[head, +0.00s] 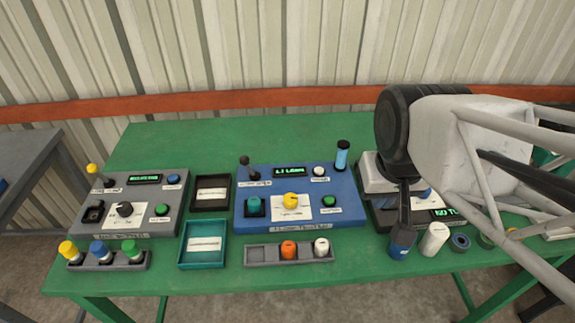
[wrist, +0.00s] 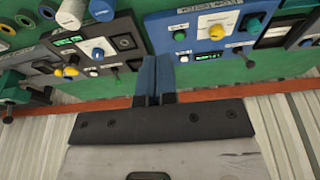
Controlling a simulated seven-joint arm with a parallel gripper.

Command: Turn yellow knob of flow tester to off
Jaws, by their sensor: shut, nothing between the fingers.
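The flow tester is the blue box (head: 350,208) in the middle of the green table. Its yellow knob (head: 291,199) sits on a white label plate in the front half; the label text and exact pointer direction are too small to read. The tester (wrist: 178,22) and the yellow knob (wrist: 217,32) also show in the wrist view, upside down. My gripper (wrist: 155,75) is shut and empty, its blue fingertips together. It is apart from the knob, over toward the tester's right-hand side as the head view sees it. In the head view my arm hides part of the right-hand device.
The tester also carries a teal knob (head: 254,203), a green button (head: 329,200) and a lit display (head: 289,170). A grey tester (head: 170,222) stands left. A grey rack (head: 258,254) with orange and white pieces lies in front.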

